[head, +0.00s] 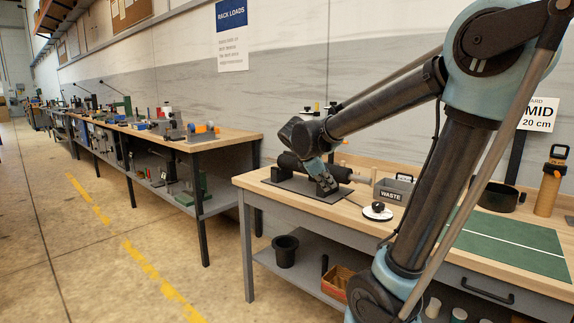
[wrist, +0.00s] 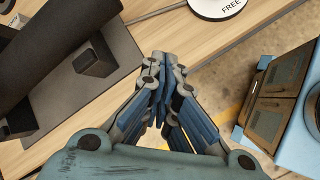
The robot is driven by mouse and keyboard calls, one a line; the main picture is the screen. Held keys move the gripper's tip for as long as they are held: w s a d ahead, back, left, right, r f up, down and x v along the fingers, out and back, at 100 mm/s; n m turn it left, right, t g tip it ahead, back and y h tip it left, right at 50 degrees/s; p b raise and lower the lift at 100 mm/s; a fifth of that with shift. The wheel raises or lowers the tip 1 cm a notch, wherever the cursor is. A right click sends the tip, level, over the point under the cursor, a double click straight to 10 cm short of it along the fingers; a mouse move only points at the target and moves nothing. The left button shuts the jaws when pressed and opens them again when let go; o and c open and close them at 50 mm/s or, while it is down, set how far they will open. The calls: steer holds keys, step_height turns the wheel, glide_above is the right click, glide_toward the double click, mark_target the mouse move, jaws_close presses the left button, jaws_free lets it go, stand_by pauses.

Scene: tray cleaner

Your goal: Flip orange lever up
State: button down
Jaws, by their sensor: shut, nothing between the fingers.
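I cannot make out an orange lever in either view. A tray cleaner with a dark roller (head: 340,173) stands on a dark base plate (head: 290,187) near the left end of the wooden bench. My gripper (head: 327,185) is at the front of this device in the head view and partly covers it. In the wrist view the fingers of my gripper (wrist: 161,62) are shut and empty, over the bench edge. The dark roller (wrist: 62,40) and a small dark block (wrist: 93,57) on the base plate (wrist: 118,48) lie to their left, apart from the fingers.
A white disc marked FREE (wrist: 214,7) lies on the bench and also shows in the head view (head: 377,212). A grey WASTE bin (head: 392,190), a green mat (head: 510,242) and an orange bottle (head: 551,182) are farther right. The aisle floor (head: 110,230) is clear.

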steer(key=w+a+r+n+t, duration=0.1)
steer(key=w+a+n, duration=0.2)
steer(key=a, duration=0.4)
steer(key=w+a+r+n+t+h, duration=0.1)
steer(key=w+a+n+t, duration=0.1)
steer(key=a, duration=0.5)
steer(key=w+a+r+n+t, duration=0.1)
steer(key=w+a+r+n, duration=0.1)
steer(key=a, duration=0.5)
steer(key=w+n, duration=0.1)
steer(key=n, duration=0.1)
steer(key=shift+w+n+t+h, duration=0.3)
steer(key=shift+n, duration=0.1)
steer(key=shift+r, duration=0.1)
steer(key=w+d+f, duration=0.1)
steer(key=w+d, duration=0.5)
steer(key=w, duration=0.1)
steer(key=shift+w, duration=0.2)
steer(key=shift+r, duration=0.1)
